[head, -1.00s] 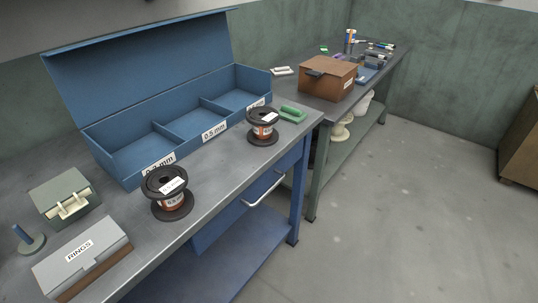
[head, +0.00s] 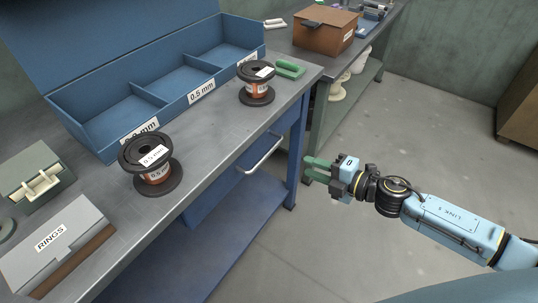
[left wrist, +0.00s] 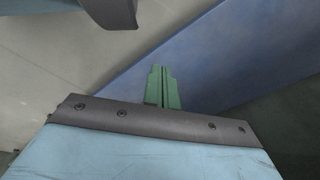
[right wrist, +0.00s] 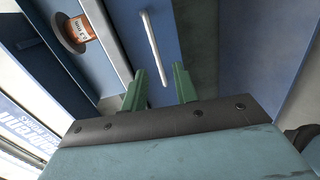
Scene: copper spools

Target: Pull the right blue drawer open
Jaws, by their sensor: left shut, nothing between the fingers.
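The blue drawer (head: 240,176) is under the right part of the blue bench, with a pale bar handle (head: 262,154) on its front; it looks shut. The handle also shows in the right wrist view (right wrist: 151,45), ahead of my fingers. My right gripper (head: 314,169) is open and empty, with green fingers apart, to the right of the handle and clear of it in the head view. In the right wrist view, my right gripper (right wrist: 159,82) has the handle's near end between its fingers in the picture. My left gripper (left wrist: 162,72) is shut and empty, seen only in its wrist view.
On the bench top are two copper spools (head: 150,165) (head: 257,84), a blue divided bin (head: 160,88), a RINGS box (head: 52,243) and a green piece (head: 290,68). A second bench with a brown box (head: 325,32) stands behind.

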